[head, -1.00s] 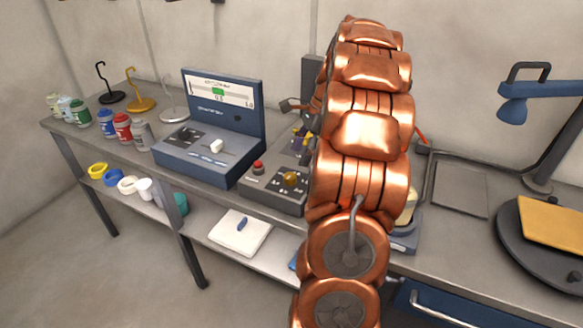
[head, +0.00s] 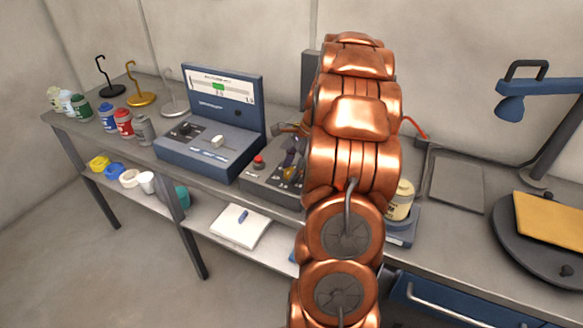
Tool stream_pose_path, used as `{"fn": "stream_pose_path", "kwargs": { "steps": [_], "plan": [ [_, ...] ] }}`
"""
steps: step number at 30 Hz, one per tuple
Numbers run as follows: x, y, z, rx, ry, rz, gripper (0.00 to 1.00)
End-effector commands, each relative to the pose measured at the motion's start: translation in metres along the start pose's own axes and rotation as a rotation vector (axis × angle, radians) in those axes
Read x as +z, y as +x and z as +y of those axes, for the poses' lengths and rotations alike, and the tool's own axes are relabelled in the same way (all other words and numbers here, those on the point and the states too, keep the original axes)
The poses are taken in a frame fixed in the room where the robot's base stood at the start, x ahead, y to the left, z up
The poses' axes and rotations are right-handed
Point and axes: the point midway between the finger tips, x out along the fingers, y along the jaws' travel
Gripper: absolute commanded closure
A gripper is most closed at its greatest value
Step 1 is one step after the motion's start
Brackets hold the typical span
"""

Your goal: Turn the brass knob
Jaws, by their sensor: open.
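The brass knob (head: 288,174) sits on the sloped top of a grey control box (head: 262,187) with a red button (head: 259,161). My copper-coloured arm hides the right part of the box. My gripper (head: 291,163) shows only in part, left of my arm. Its dark fingers are open and come down at the knob, covering some of it. I cannot tell whether they touch it or stand around it.
A blue console (head: 205,158) with an upright scale panel stands left of the box. Several bottles and three hooked stands are further left. A cream-labelled jar (head: 399,203) stands right of my arm. A lamp (head: 512,105) and a round turntable (head: 505,240) are at the right.

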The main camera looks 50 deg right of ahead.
Motion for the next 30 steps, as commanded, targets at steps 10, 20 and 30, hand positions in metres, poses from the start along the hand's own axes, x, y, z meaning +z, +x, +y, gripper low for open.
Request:
{"fn": "stream_pose_path", "kwargs": {
  "steps": [10, 20, 30],
  "plan": [
    [0.0, -0.0004, -0.0002, -0.001, 0.0, 0.0, 0.59],
    [0.0, -0.0005, -0.0001, -0.001, 0.0, 0.0, 0.94],
    [-0.0004, -0.0002, -0.0008, 0.019, -0.051, 0.0, 0.97]
  ]
}}
